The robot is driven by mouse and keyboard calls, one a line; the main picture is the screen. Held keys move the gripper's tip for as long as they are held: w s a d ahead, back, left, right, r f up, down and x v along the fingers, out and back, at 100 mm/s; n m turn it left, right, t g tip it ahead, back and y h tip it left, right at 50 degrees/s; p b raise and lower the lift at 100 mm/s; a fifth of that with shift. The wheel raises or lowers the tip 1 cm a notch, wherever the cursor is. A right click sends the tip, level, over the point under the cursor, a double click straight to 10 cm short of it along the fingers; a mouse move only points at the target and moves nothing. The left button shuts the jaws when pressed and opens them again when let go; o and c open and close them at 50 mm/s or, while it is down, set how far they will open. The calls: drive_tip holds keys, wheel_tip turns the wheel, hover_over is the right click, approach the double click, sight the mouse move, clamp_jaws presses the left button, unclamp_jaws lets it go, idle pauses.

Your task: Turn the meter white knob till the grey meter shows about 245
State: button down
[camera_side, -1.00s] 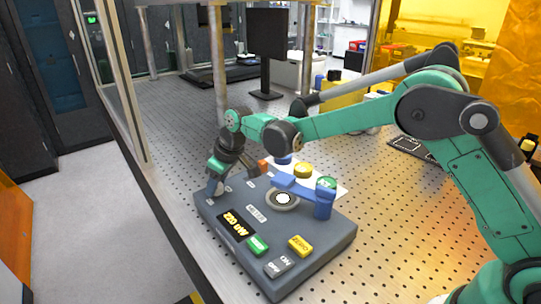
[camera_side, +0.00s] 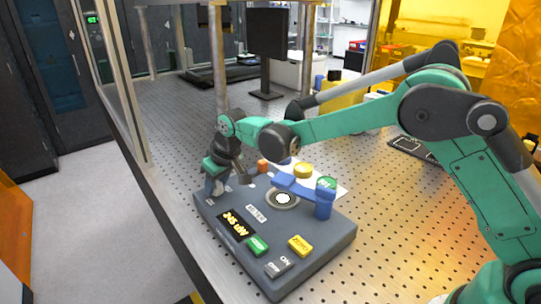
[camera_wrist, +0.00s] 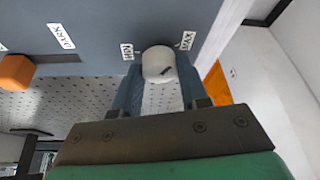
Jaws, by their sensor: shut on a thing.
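The grey meter (camera_side: 328,238) is a slab-like box on the perforated table. Its dark display (camera_side: 236,223) has yellow digits that look like 245 with a unit after them. The white knob (camera_wrist: 158,62) sits between the MIN and MAX labels in the wrist view, with a dark mark on its face. My gripper (camera_wrist: 155,80) is shut on the white knob, one finger on each side. In the side view my gripper (camera_side: 214,188) reaches down to the box's far left corner, and there the knob is mostly hidden by the fingers.
The box also bears a green button (camera_side: 258,246), a yellow button (camera_side: 300,245), a grey ON switch (camera_side: 278,266) and a blue arm (camera_side: 322,203) by a round pale disc (camera_side: 283,199). An orange block (camera_wrist: 15,72) is near the DARK label. Open table lies behind.

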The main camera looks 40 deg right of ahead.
sight(226, 199)
drive_tip(key=shift+c, duration=2.3)
unclamp_jaws()
drive_tip(key=shift+v, duration=2.8)
drive_tip(key=shift+r, duration=0.1)
drive_tip(key=s+d+r+m+t, duration=0.1)
drive_tip(key=s+d+r, duration=0.5)
drive_tip(key=s, duration=0.3)
drive_tip(key=s+d+f+m+t+h, duration=0.1)
drive_tip(key=s+d+f, duration=0.2)
drive_tip(key=s, duration=0.7)
drive_tip(key=shift+s+d+m+t, duration=0.4)
drive_tip(key=shift+d, duration=0.1)
